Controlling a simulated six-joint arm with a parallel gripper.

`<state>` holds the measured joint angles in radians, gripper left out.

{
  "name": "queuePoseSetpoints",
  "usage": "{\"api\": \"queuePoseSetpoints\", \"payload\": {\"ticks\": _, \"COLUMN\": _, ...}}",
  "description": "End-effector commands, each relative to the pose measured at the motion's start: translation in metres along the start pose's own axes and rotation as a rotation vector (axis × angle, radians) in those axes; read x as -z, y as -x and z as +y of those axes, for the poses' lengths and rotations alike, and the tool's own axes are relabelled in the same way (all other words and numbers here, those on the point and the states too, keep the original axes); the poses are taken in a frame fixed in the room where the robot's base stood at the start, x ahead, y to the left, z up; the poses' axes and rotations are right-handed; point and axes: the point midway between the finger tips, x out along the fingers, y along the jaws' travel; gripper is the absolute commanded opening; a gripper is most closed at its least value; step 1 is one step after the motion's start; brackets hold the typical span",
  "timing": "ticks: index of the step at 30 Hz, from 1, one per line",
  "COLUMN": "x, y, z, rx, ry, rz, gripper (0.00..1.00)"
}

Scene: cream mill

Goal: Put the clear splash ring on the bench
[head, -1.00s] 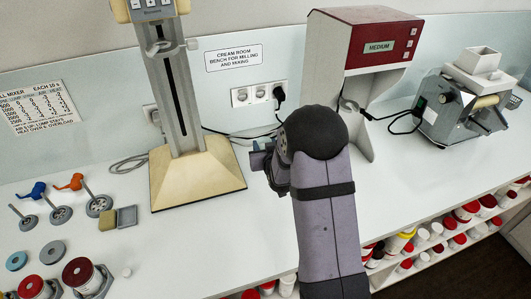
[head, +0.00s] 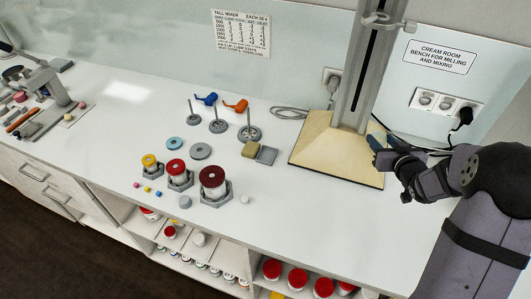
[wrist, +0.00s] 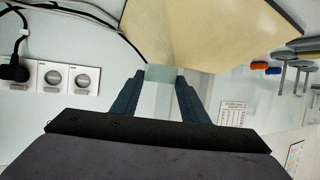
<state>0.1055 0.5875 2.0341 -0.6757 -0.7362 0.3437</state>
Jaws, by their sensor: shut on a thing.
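My gripper (head: 383,148) is at the right of the head view, in front of or over the right side of the tall mixer's cream base. In the wrist view my gripper (wrist: 162,76) has its two dark fingers closed on a pale, see-through piece, the clear splash ring (wrist: 162,73). Only a small part of the ring shows between the fingertips, and I cannot make it out in the head view. The white bench (head: 290,225) runs under everything, and its front middle is bare.
The tall mixer stand (head: 340,150) rises beside my gripper. Lidded jars, including a dark red one (head: 213,180), stand left of it. A sponge (head: 250,149), discs and stirrers (head: 249,130) are nearby. Wall sockets (head: 440,103) and cables are behind.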

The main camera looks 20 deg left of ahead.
Motion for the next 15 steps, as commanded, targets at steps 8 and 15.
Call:
{"api": "queuePoseSetpoints", "payload": {"ticks": 8, "x": 0.004, "y": -0.023, "z": -0.093, "rx": 0.221, "ry": 0.093, "rz": 0.001, "gripper": 0.2}}
{"api": "queuePoseSetpoints", "payload": {"ticks": 15, "x": 0.006, "y": -0.039, "z": -0.188, "rx": 0.389, "ry": 0.163, "rz": 0.002, "gripper": 0.2}}
